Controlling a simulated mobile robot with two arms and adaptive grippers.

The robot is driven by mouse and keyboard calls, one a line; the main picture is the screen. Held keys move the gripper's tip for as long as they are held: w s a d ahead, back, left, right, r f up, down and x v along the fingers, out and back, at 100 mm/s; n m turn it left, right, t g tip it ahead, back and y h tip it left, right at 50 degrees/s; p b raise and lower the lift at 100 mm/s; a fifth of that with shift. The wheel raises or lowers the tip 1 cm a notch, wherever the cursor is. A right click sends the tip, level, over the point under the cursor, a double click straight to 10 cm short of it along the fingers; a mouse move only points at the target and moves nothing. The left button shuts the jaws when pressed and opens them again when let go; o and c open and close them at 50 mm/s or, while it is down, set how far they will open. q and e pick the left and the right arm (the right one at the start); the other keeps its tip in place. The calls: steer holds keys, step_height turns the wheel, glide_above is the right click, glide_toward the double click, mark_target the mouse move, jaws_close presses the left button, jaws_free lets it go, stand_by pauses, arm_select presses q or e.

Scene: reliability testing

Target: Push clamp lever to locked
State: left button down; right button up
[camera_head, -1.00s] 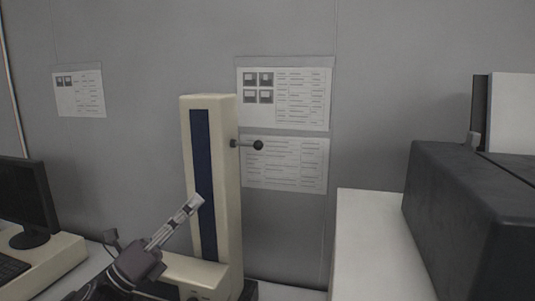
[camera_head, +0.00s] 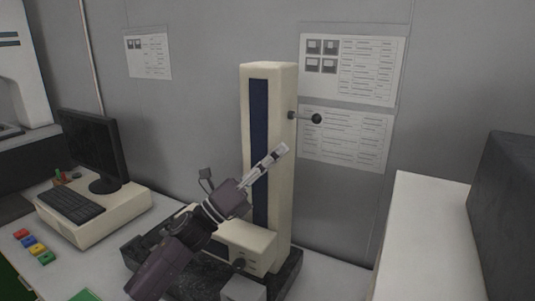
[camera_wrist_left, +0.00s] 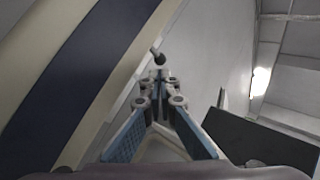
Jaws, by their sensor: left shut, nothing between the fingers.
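The clamp lever (camera_head: 305,117) is a short grey rod with a black ball knob, sticking out to the right from the upper side of a cream column (camera_head: 285,160) with a dark blue front strip. In the left wrist view the black knob (camera_wrist_left: 157,57) shows just beyond the fingertips. My left gripper (camera_head: 282,150) is shut and empty, in front of the column, below and left of the knob in the head view. It also shows in the left wrist view (camera_wrist_left: 159,76). I see no contact with the lever. My right gripper is not in view.
A monitor (camera_head: 92,150) and keyboard (camera_head: 70,207) stand at left, with several coloured blocks near the table's front. A white cabinet (camera_head: 425,225) and a dark box (camera_head: 505,215) stand at right. Paper sheets hang on the wall behind the lever.

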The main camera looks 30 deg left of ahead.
mark_target(304, 117)
arm_select(q)
steer(key=p+x, duration=0.3)
steer(key=x, duration=0.5)
steer(key=shift+p, duration=0.35)
steer(key=shift+d+r+n+t+b, duration=0.1)
steer(key=shift+n+t+b, duration=0.3)
steer(key=shift+n+b, duration=0.2)
steer(key=shift+y, duration=0.3)
